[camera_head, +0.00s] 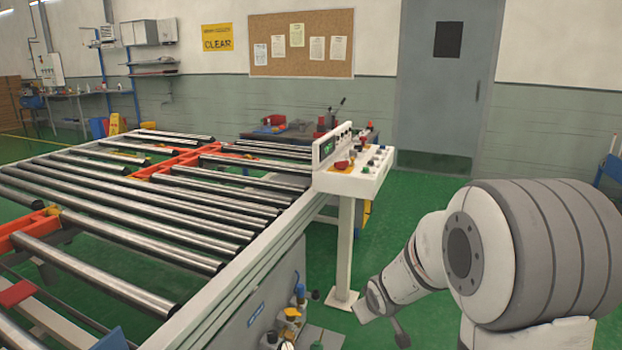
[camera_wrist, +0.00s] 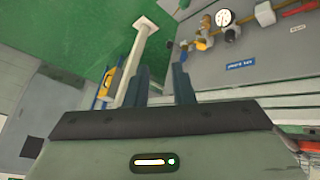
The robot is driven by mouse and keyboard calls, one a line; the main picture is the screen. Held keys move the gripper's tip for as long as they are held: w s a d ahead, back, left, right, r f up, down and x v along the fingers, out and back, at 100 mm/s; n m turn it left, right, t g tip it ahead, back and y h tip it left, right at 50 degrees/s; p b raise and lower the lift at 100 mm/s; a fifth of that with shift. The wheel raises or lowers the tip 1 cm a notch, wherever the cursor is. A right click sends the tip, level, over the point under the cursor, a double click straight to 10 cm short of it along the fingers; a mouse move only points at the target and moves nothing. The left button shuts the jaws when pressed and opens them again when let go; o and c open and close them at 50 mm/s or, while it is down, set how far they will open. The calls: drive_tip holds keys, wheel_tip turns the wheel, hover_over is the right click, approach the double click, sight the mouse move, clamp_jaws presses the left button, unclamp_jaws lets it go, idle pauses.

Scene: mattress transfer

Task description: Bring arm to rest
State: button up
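My arm is folded at the right of the head view, beside the roller conveyor (camera_head: 130,210) and its control console (camera_head: 350,178). My gripper (camera_wrist: 162,78) shows in the wrist view as two dark fingers standing apart with nothing between them. In the head view the arm's end hangs low, right of the console's white post (camera_head: 345,245), and its fingers are hard to make out there. The same post (camera_wrist: 129,70) appears tilted in the wrist view, left of the fingers.
The conveyor's metal rollers fill the left side. Valves (camera_head: 290,318) sit along its near side, with a gauge (camera_wrist: 224,17) in the wrist view. Green floor (camera_head: 420,190) is open between the console and the grey door (camera_head: 445,80). A workbench (camera_head: 300,135) stands behind the console.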

drive_tip(key=s+r+m+g+p, duration=0.2)
drive_tip(key=s+r+p, duration=0.2)
drive_tip(key=s+r, duration=0.5)
drive_tip(key=s+r+m+g+p, duration=0.2)
drive_tip(key=s+r, duration=0.7)
drive_tip(key=s, duration=0.8)
drive_tip(key=shift+s+d+r+m+g+p, duration=0.25)
drive_tip(key=shift+s+r+m+g+p, duration=0.25)
drive_tip(key=shift+p, duration=0.65)
drive_tip(key=shift+w+f, duration=0.1)
drive_tip(key=shift+f, duration=0.05)
